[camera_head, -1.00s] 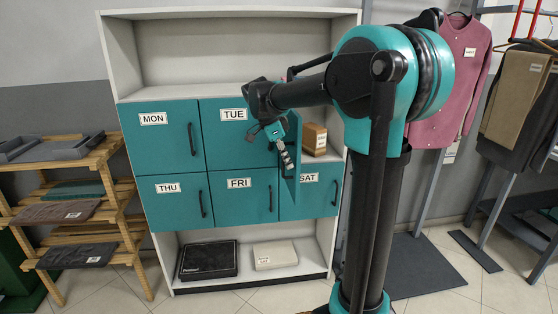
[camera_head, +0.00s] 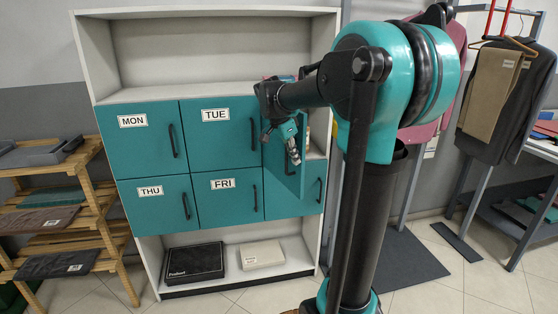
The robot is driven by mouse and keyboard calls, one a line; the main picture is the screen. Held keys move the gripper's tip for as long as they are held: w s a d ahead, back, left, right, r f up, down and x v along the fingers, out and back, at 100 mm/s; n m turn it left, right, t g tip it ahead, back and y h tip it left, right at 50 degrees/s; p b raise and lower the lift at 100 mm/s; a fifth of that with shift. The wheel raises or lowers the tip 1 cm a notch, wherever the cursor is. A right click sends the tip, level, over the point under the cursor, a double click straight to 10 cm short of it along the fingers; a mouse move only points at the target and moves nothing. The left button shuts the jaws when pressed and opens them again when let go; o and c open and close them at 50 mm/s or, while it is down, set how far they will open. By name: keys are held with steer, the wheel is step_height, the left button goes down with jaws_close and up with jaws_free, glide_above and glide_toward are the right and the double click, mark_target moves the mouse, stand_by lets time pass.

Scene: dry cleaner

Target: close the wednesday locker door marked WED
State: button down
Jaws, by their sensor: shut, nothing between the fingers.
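The locker cabinet (camera_head: 328,85) has teal doors, and the one right of TUE, in the WED position, stands partly open. This WED door (camera_head: 280,176) swings out from its left side and shows at a slant; its label is not visible. Part of the open compartment (camera_head: 318,140) shows to its right. My arm hides the door's top.
The MON (camera_head: 142,145), TUE (camera_head: 218,135), THU (camera_head: 158,205) and FRI (camera_head: 230,198) doors are shut. The SAT door (camera_head: 311,190) is partly hidden. A wooden rack (camera_head: 100,200) stands left, and hanging clothes (camera_head: 497,95) are at right. The floor before the cabinet is clear.

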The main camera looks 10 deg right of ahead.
steer(key=w+d+n+t, duration=0.1)
steer(key=w+d+n, duration=0.3)
steer(key=d, duration=0.6)
steer(key=w+d+n+y, duration=0.1)
steer(key=w+d+n, duration=0.2)
steer(key=w, duration=0.4)
steer(key=w+d+n+t+y, duration=0.1)
steer(key=w+d+n, duration=0.2)
steer(key=w+d, duration=0.3)
steer(key=w+d+n+t+y, duration=0.1)
steer(key=w+d+n, duration=0.3)
steer(key=w, duration=0.5)
steer(key=shift+d+y, duration=0.5)
steer(key=shift+d, duration=0.15)
steer(key=shift+w+n, duration=0.5)
steer(key=shift+w, duration=0.4)
steer(key=shift+r, duration=0.1)
steer(key=shift+w, duration=0.1)
